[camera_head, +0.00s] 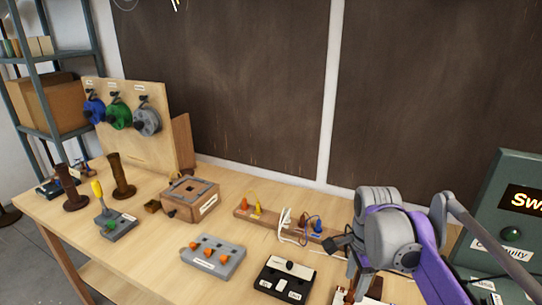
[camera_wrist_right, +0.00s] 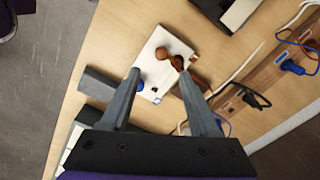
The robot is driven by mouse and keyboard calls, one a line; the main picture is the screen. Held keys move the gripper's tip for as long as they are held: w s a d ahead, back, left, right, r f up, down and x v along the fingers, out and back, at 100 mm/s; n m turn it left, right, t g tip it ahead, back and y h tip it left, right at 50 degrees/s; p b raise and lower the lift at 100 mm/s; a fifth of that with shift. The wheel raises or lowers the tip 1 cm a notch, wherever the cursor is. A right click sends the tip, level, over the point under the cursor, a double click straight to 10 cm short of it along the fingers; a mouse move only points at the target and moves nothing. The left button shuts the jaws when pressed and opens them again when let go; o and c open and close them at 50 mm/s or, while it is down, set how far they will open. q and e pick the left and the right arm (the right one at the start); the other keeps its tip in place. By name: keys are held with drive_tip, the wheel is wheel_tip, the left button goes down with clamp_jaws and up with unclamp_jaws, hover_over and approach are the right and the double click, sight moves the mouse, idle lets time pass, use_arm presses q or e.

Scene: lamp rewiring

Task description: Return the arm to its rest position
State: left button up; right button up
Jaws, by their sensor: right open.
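My right arm, grey and purple, comes in from the right in the head view. Its gripper (camera_head: 355,272) points down over the front right of the wooden workbench (camera_head: 150,240). In the right wrist view the two fingers (camera_wrist_right: 160,77) stand apart with nothing held between them. Below them lies a white plate (camera_wrist_right: 158,45) with round brown parts (camera_wrist_right: 172,57) on it. The plate is mostly hidden behind the gripper in the head view. My left gripper is not in view.
A wooden rail with plugs and cables (camera_head: 275,217) lies at the back. A black switch box (camera_head: 285,279) and a grey box with orange knobs (camera_head: 213,256) stand left of the gripper. A green panel (camera_head: 510,215) stands at the right. A spool board (camera_head: 130,130) stands back left.

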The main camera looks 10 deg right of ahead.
drive_tip(key=s+a+f+n+t, duration=0.2)
drive_tip(key=s+f+n, duration=0.4)
drive_tip(key=n, duration=0.3)
drive_tip(key=s+a+f+n+t, duration=0.3)
drive_tip(key=s+a+f+n, duration=0.1)
drive_tip(key=s+f+n, duration=0.3)
drive_tip(key=shift+s+a+n+p, duration=0.3)
drive_tip(key=shift+s+n+p, duration=0.1)
drive_tip(key=shift+s+n, duration=0.7)
